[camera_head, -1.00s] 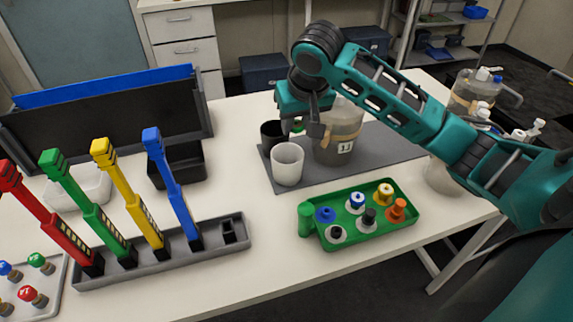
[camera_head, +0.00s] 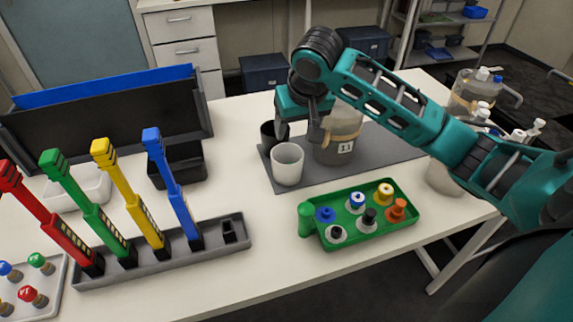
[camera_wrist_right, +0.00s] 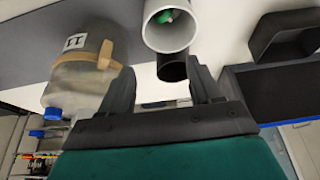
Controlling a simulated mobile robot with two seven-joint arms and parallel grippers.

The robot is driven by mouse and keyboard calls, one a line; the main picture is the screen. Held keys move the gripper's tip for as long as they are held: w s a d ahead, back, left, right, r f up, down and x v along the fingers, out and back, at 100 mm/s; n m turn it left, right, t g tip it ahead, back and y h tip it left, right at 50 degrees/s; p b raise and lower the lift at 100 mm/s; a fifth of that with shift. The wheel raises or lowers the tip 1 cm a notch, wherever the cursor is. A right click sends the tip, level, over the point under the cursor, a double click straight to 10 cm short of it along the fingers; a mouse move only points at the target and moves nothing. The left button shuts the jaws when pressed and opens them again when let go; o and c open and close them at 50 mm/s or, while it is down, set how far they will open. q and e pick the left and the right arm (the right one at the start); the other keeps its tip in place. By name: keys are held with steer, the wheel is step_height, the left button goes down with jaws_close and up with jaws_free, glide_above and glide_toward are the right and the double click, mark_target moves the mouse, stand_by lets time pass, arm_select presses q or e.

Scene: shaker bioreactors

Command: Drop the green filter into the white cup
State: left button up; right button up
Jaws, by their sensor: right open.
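The white cup (camera_head: 287,164) stands upright on the grey mat. In the right wrist view, I look into the white cup (camera_wrist_right: 168,38) and see the green filter (camera_wrist_right: 173,17) inside it, partly hidden by the wall. In the head view the filter is hidden. My right gripper (camera_head: 303,124) is above and just behind the white cup, apart from it. Its fingers are open and empty, as the right wrist view (camera_wrist_right: 160,80) shows. My left gripper is not in view.
A black cup (camera_head: 268,134) stands behind the white cup. A large vessel (camera_head: 337,143) labelled 11 stands close on the right. A green tray (camera_head: 348,237) with several caps lies in front. A grey rack (camera_head: 215,246) holds coloured tools at left.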

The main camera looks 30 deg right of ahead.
steer(key=v, duration=1.3)
steer(key=shift+s+f, duration=0.1)
steer(key=shift+f, duration=0.05)
